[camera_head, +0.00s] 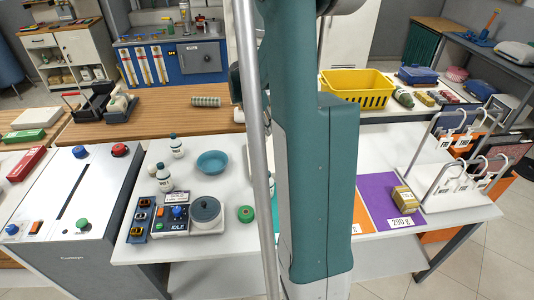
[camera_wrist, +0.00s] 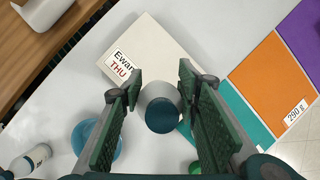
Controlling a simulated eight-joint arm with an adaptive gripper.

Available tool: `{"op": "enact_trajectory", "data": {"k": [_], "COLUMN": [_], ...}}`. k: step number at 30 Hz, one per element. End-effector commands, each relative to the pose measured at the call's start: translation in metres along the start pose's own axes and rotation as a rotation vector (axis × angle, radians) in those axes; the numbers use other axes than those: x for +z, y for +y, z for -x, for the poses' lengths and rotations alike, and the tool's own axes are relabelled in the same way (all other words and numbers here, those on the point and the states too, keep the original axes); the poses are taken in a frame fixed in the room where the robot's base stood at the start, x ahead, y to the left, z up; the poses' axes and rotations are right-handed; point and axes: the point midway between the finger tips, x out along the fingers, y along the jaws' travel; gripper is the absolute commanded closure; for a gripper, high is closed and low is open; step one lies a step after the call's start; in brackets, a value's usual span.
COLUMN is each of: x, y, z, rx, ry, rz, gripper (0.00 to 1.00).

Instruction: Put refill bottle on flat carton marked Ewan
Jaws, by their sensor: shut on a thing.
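The flat carton (camera_wrist: 172,45) is a white slab with a label reading "Ewan THU", lying on the white counter in the wrist view. My gripper (camera_wrist: 160,85) has its two green-padded fingers on either side of the refill bottle (camera_wrist: 162,115) and is shut on it. The bottle is seen from above, teal cap toward the camera, whitish body below. It appears over the carton's near edge; whether it touches the carton, I cannot tell. In the head view my arm hides most of this area.
A teal bowl (camera_head: 213,162) and two other white bottles (camera_head: 176,147) (camera_head: 163,179) stand left of my arm. A green tape roll (camera_head: 246,214) lies nearer. Coloured mats, including an orange one (camera_wrist: 272,84), lie right of the carton. A wire rack (camera_head: 440,182) stands at far right.

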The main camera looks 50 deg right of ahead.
Motion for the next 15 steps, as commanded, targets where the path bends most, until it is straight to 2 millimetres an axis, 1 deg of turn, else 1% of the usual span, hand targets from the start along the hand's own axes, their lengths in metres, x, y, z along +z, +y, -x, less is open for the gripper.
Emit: {"op": "enact_trajectory", "data": {"k": [5,15], "x": [-0.003,-0.02], "y": [0.001,0.002], "z": [-0.009,-0.049], "rx": [0.0,0.0], "ry": [0.0,0.0], "rz": [0.0,0.0], "gripper": [0.84,0.84]}}
